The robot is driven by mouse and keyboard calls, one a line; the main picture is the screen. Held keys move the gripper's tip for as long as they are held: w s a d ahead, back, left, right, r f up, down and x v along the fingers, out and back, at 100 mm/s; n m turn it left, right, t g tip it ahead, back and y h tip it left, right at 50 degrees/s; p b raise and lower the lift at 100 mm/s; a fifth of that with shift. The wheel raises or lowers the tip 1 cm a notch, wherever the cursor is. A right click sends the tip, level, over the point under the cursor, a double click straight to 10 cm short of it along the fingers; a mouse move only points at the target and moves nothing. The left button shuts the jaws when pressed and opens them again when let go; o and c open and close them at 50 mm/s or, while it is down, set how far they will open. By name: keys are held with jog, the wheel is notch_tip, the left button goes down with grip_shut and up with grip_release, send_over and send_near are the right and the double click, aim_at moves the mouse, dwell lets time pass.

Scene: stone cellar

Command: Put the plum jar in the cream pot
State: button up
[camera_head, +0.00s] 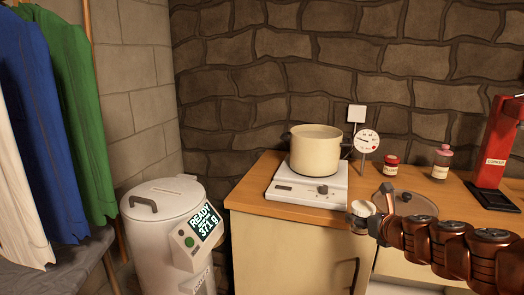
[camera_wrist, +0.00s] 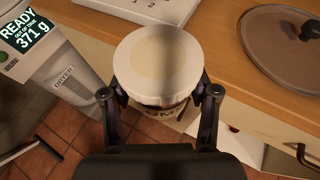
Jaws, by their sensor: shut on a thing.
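The cream pot (camera_head: 315,152) stands upright and open on a white hot plate (camera_head: 305,186) on the counter. My gripper (camera_head: 372,222) is shut on a jar with a pale lid (camera_head: 358,209), by the counter's front edge. In the wrist view the jar's lid (camera_wrist: 158,55) sits between both fingers of my gripper (camera_wrist: 160,100). Dark contents and a label whose letters seem to include "UM" show below the lid; the rest of the label is hidden. The jar is apart from the pot, to its right and nearer to me.
A glass lid (camera_head: 415,202) lies on the counter right of the held jar. A red-lidded jar (camera_head: 391,166), a pink-capped bottle (camera_head: 441,162) and a red stand (camera_head: 493,150) are behind. A round dial (camera_head: 367,142) stands beside the pot. A white dryer (camera_head: 160,235) stands left.

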jog(key=w+a+f+n+y, duration=0.1)
jog(key=w+a+f, duration=0.15)
jog(key=a, duration=0.65)
notch_tip(320, 180, up, 16)
jog(key=p, duration=1.4)
jog(key=shift+a+f+p, duration=0.2)
jog(key=shift+p, duration=0.2)
